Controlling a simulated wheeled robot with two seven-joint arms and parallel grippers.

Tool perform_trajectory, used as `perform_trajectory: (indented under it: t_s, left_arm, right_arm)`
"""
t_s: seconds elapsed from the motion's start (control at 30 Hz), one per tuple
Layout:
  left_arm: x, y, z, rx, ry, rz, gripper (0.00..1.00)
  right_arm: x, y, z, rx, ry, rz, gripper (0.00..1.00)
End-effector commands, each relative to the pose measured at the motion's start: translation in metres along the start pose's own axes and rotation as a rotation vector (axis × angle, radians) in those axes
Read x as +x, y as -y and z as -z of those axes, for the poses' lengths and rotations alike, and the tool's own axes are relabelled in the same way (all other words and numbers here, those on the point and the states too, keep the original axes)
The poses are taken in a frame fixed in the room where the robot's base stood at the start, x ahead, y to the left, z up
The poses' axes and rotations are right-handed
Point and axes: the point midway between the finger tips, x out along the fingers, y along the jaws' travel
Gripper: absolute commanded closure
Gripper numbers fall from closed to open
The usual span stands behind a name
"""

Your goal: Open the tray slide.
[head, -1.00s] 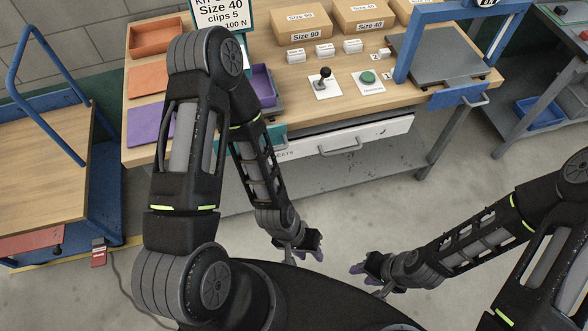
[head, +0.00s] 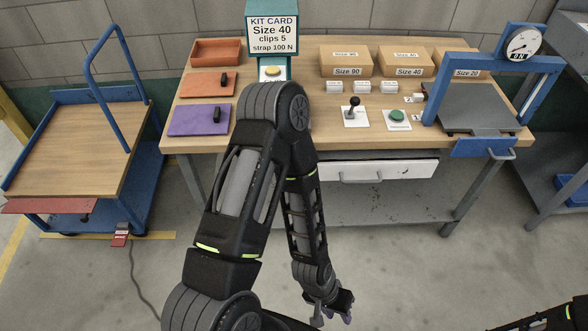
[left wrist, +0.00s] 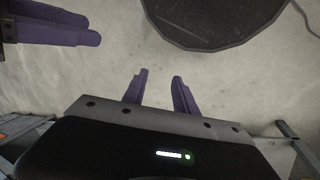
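At the right end of the bench, a blue front (head: 484,147) with a grey bar handle (head: 501,154) sits below the grey plate (head: 474,106) of a blue frame. It looks like the tray slide and appears pushed in. My left gripper (head: 333,312) hangs low in front of the bench, well away from that handle. In the left wrist view its purple fingers (left wrist: 160,92) are apart with only floor between them. My right gripper's purple fingers (left wrist: 65,25) show at the upper left there, empty; they looked apart earlier. My right arm barely enters the head view.
A white drawer (head: 400,169) with a bar handle is under the bench top (head: 300,133). A joystick (head: 354,108), green button (head: 397,117) and cartons (head: 406,60) stand on top. A blue cart (head: 85,140) is at left. Floor before the bench is clear.

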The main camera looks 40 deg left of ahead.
Motion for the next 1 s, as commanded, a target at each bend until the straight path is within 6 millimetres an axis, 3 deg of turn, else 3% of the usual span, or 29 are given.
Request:
perform_trajectory:
  t_s: [0.17, 0.37, 0.47, 0.57, 0.67, 0.8, 0.9, 1.0]
  left_arm:
    - [0.018, 0.021, 0.025, -0.021, -0.057, 0.014, 0.66]
    - [0.033, 0.060, 0.073, -0.038, -0.174, 0.042, 0.66]
    - [0.039, 0.089, 0.111, -0.023, -0.271, 0.062, 0.66]
    - [0.037, 0.129, 0.161, 0.031, -0.415, 0.098, 0.66]
    - [0.018, 0.175, 0.215, 0.141, -0.591, 0.163, 0.66]
    - [-0.034, 0.235, 0.272, 0.368, -0.832, 0.310, 0.66]
    - [-0.082, 0.270, 0.292, 0.569, -0.976, 0.455, 0.66]
    - [-0.131, 0.294, 0.296, 0.799, -1.085, 0.627, 0.66]
  right_arm:
    - [0.029, -0.012, 0.001, 0.003, -0.002, -0.001, 0.64]
    - [0.070, -0.027, 0.003, 0.003, -0.004, 0.000, 0.64]
    - [0.099, -0.037, 0.004, 0.004, -0.006, 0.001, 0.64]
    - [0.137, -0.052, 0.006, 0.004, -0.009, 0.002, 0.64]
    - [0.178, -0.067, 0.008, 0.004, -0.011, 0.004, 0.64]
    - [0.231, -0.086, 0.011, 0.003, -0.016, 0.006, 0.64]
    - [0.264, -0.097, 0.013, 0.002, -0.019, 0.008, 0.64]
    - [0.291, -0.107, 0.014, 0.000, -0.022, 0.010, 0.64]
